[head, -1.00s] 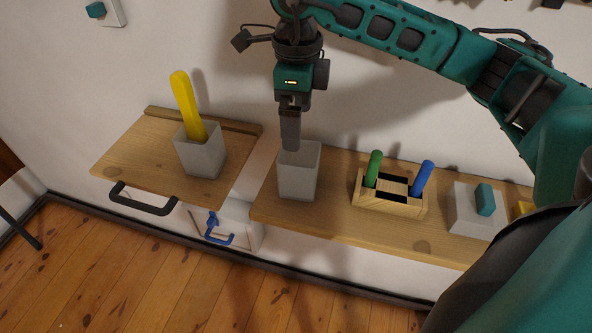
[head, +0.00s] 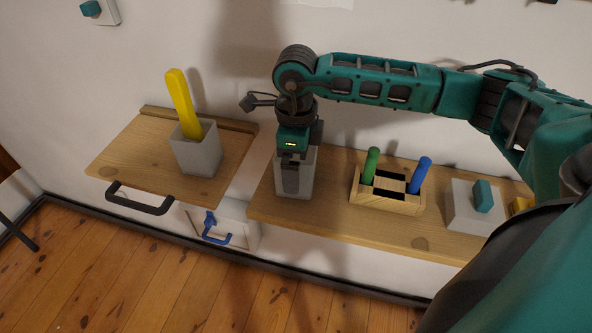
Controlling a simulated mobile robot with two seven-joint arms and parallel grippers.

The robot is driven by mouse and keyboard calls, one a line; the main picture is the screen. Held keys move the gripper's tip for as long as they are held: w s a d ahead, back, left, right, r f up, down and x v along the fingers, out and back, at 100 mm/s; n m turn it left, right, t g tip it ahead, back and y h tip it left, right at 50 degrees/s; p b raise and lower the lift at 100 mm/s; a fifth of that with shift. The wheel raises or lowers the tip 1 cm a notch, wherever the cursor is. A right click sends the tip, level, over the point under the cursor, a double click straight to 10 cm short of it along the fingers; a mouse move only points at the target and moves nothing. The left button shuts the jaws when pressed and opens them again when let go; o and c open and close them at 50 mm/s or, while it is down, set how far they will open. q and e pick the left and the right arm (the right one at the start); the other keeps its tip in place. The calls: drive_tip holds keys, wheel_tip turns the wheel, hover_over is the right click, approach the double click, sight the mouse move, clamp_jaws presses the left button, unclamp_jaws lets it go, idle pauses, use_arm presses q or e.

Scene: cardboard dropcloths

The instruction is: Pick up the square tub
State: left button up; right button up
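A grey square tub (head: 306,181) stands upright on the right wooden shelf, near its left end. My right gripper (head: 290,185) points down at this tub, with a dark finger showing in front of the tub's near wall. The gripper body covers part of the tub's rim and opening. I see the fingers edge-on, so I cannot tell whether they are apart or closed on the wall. A second grey square tub (head: 198,158) stands on the left wooden board with a yellow paddle-like thing (head: 181,104) in it. My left gripper is not in view.
A wooden holder (head: 388,203) with a green peg (head: 371,166) and a blue peg (head: 420,175) stands to the right. Beyond it is a pale block (head: 470,217) with a teal knob. A gap separates the left board (head: 130,160) from the right shelf (head: 340,218).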

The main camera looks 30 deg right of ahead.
drive_tip(key=shift+r, duration=0.1)
drive_tip(key=c, duration=1)
drive_tip(key=shift+o, duration=0.2)
